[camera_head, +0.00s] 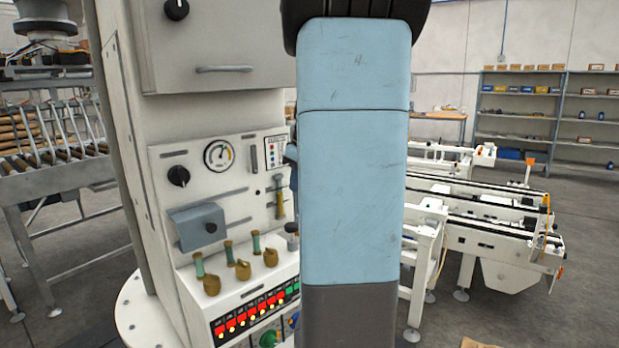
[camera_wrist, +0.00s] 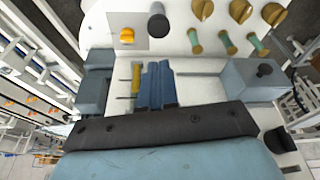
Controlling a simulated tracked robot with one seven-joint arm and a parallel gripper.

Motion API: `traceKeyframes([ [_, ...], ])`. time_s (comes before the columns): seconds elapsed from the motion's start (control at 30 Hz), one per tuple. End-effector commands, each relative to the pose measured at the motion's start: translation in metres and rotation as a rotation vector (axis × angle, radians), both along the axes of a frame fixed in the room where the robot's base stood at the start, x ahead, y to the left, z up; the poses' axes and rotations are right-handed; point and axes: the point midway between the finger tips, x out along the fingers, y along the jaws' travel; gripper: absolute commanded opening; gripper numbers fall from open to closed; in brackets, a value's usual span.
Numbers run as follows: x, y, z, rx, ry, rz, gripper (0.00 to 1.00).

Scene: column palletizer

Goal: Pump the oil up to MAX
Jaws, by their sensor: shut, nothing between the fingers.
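The oil sight tube (camera_head: 280,197), a narrow yellowish-brown upright tube, is on the white panel just left of my arm in the head view. It also shows in the wrist view (camera_wrist: 136,77), beside my fingers. Its level and marks are too small to read. A dark round-topped knob (camera_head: 292,228), possibly the pump, stands on the ledge, partly behind my arm; it shows in the wrist view (camera_wrist: 157,24) beyond my fingertips. My gripper (camera_wrist: 158,67) has its blue fingers together and empty, apart from the knob. In the head view my arm mostly hides it.
The panel carries a round gauge (camera_head: 219,155), a black knob (camera_head: 178,176) and a grey-blue box (camera_head: 197,226). Several brass fittings and green-capped tubes line the ledge. Red switches (camera_head: 256,305) are below. A roller conveyor (camera_head: 50,165) is left, white machinery (camera_head: 480,215) right.

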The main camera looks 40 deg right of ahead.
Motion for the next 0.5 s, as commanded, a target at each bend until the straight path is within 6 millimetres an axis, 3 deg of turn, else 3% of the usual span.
traceKeyframes([
  [0.5,0.018,0.005,-0.083,0.001,0.0,-0.001,0.0],
])
